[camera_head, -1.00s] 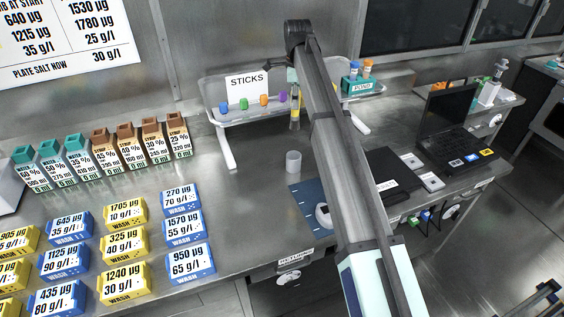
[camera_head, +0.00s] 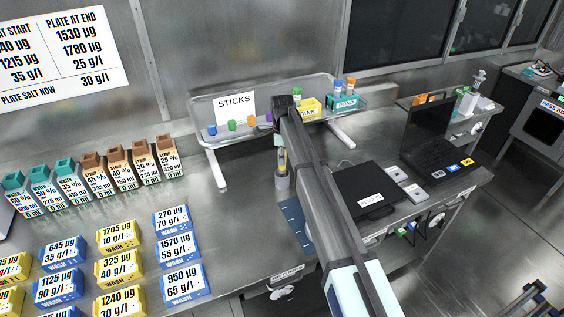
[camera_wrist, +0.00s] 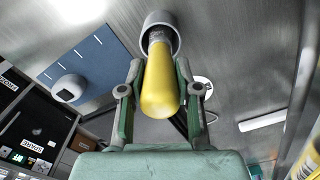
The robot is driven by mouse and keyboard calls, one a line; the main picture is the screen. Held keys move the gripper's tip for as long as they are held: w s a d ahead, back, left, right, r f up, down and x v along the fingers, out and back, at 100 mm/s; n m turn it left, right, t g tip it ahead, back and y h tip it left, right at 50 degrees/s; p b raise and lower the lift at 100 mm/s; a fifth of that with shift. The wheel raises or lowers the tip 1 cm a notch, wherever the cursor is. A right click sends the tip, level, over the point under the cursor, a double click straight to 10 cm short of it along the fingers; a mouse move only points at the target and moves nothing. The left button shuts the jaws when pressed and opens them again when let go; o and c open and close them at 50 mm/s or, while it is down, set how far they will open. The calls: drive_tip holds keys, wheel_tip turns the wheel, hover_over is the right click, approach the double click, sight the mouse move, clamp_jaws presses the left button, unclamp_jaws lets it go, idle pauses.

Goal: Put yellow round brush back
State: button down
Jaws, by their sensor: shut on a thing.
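The yellow round brush (camera_wrist: 163,88) is between the green fingers of my gripper (camera_wrist: 158,72), which is shut on it. In the wrist view its dark bristle end points into the mouth of a grey cup (camera_wrist: 151,18). In the head view the brush (camera_head: 283,159) is upright, with its lower end at the mouth of the cup (camera_head: 282,182). The bristles look to be at least partly inside the rim; how deep is hidden. My arm covers most of the gripper in the head view.
The STICKS rack (camera_head: 234,108) stands behind the cup, with coloured pieces on it. A blue mat (camera_head: 293,216) lies in front of the cup. A black case (camera_head: 366,190) and a laptop (camera_head: 440,140) are to the right. Bare steel lies left of the cup.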

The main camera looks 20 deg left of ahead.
drive_tip(key=shift+f+p, duration=0.35)
drive_tip(key=shift+f, duration=1.25)
drive_tip(key=shift+f, duration=0.1)
drive_tip(key=c, duration=0.8)
unclamp_jaws()
wheel_tip(320, 180, up, 12)
drive_tip(key=b, duration=0.3)
